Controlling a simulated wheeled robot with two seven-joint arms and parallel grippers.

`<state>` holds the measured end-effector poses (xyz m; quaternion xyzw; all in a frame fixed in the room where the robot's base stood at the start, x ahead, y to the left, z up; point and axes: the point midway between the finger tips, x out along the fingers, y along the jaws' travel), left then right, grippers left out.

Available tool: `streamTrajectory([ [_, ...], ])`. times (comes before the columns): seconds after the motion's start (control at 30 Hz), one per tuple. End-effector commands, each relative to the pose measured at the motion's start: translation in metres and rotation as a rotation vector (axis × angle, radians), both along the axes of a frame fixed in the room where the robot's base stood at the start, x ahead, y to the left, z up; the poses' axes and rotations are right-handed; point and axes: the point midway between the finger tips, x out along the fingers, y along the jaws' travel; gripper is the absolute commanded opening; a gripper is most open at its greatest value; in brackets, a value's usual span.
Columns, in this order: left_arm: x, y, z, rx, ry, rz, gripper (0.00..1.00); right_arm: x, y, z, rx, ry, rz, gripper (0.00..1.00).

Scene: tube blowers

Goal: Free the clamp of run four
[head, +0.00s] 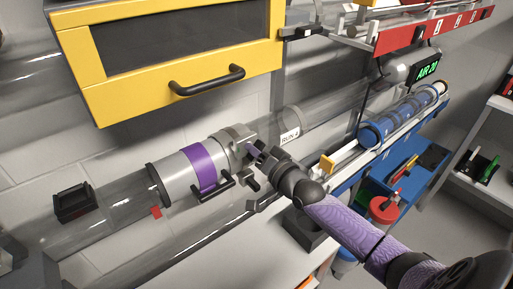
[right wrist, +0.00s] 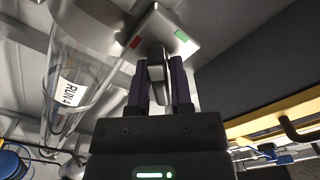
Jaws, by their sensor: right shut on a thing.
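The clamp (head: 236,138) is a grey metal block around a clear tube, beside a white cylinder with a purple band (head: 203,166). The tube to its right carries a label (head: 290,136) reading RUN 4. In the right wrist view the clamp block (right wrist: 178,40) has a red mark and a green mark on its face. My right gripper (head: 252,151) is at the clamp, its fingers (right wrist: 160,85) shut on a grey lever (right wrist: 157,62) that stands out from the block. Fingers partly hide the lever. My left gripper is not in view.
A yellow cabinet (head: 75,55) with a black handle (head: 207,80) hangs above. A black box (head: 73,203) sits on the tube at left. Blue canisters (head: 385,127) lie in a rack at right. A lower clear tube runs beneath the clamp, near my arm.

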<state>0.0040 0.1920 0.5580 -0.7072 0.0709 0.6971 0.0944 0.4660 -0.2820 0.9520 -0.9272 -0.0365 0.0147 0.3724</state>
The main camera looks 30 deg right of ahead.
Motion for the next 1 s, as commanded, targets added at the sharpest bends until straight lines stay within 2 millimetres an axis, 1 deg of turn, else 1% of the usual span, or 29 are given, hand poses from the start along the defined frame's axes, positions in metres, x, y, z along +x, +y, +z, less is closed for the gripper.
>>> streamTrajectory([
  [0.03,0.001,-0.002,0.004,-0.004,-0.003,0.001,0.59,0.0,0.0,0.002,-0.042,-0.002,0.0,0.0],
  [0.2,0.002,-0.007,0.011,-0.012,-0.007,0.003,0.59,0.0,0.0,0.002,-0.202,-0.015,-0.001,0.0],
  [0.5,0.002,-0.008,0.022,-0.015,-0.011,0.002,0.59,0.0,0.0,0.001,-0.47,-0.034,0.0,0.0],
  [0.8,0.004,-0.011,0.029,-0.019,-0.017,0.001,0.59,0.0,0.0,0.0,-0.663,-0.05,0.001,0.0],
  [1.0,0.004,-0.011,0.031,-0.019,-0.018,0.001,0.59,0.0,0.0,0.0,-0.739,-0.057,0.0,0.0],
])
